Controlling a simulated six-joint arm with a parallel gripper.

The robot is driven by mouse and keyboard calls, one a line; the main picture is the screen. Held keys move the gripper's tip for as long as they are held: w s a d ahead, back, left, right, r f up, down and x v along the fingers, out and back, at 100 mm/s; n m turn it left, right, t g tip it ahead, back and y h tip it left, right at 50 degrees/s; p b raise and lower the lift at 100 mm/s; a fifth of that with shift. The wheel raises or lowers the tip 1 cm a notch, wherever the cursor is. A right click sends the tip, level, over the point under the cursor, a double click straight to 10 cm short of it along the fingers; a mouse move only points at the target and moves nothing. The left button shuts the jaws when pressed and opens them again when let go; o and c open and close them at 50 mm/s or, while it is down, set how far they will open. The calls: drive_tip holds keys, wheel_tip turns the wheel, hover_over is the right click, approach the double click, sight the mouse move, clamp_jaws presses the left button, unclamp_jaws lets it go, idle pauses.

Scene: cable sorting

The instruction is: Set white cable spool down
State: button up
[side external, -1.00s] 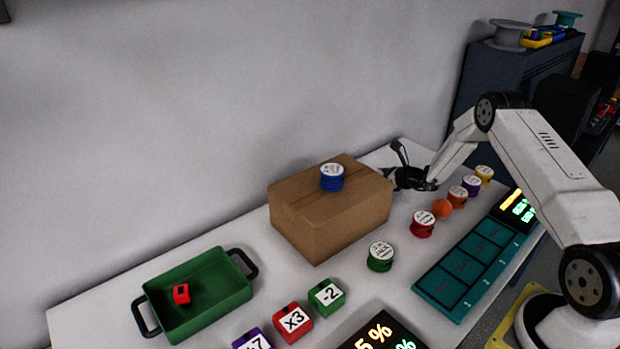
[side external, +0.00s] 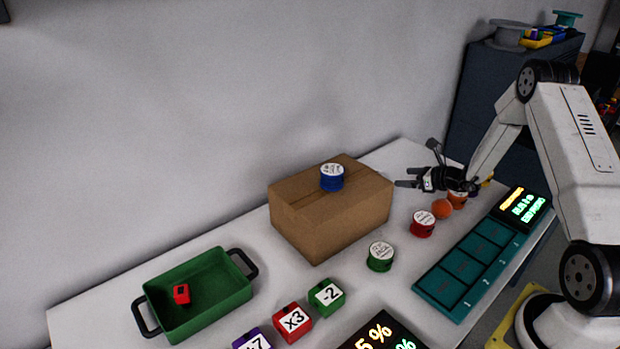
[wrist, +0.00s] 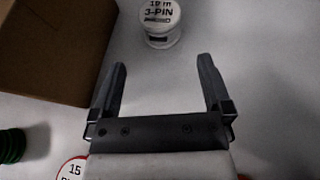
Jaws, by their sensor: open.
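A white cable spool (wrist: 160,22) stands upright on the white table in the wrist view, with a "3-PIN" label on top. It is beyond my fingertips and apart from them, cut by the top picture edge. I cannot see it in the side external view. My gripper (side external: 402,176) is above the table, right of the cardboard box, pointing left. In the wrist view my gripper (wrist: 162,66) has its two fingers spread apart with nothing between them.
A cardboard box (side external: 328,226) carries a blue spool (side external: 332,178). A teal panel (side external: 470,265) lies right. A green tray (side external: 215,295) and numbered cubes (side external: 293,321) sit front left.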

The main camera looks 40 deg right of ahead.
drive_tip(key=shift+s+d+r, duration=0.1)
drive_tip(key=shift+s+r, duration=0.15)
drive_tip(key=shift+s, duration=0.3)
drive_tip(key=shift+w, duration=0.1)
drive_tip(key=w+a+r+n+g, duration=0.3)
drive_tip(key=w+a+r+n, duration=0.25)
drive_tip(key=n, duration=0.55)
drive_tip(key=w+a+r+n+g, duration=0.35)
drive_tip(key=w+a+n, duration=0.2)
drive_tip(key=n, duration=0.45)
drive_tip(key=a+r+n, duration=0.1)
drive_tip(key=n, duration=0.1)
drive_tip(key=a+r+n, duration=0.2)
drive_tip(key=s+a+r+n, duration=0.1)
drive_tip(key=r+n, duration=0.1)
drive_tip(key=shift+a+n, duration=0.3)
drive_tip(key=shift+a, duration=0.05)
drive_tip(key=s+a+r+n+g+h, duration=0.25)
drive_tip(key=s+a+r+n, duration=0.35)
drive_tip(key=s+a+n, duration=0.3)
drive_tip(key=s+a+f+m+g, duration=0.1)
drive_tip(key=s+f, duration=0.4)
drive_tip(key=s, duration=0.4)
drive_tip(key=s+a+f+m, duration=0.1)
drive_tip(key=s+f, duration=0.4)
drive_tip(key=s, duration=0.5)
drive_tip(key=shift+s+a+m+g, duration=0.15)
drive_tip(key=shift+a+m+g, duration=0.25)
drive_tip(key=shift+a, duration=0.4)
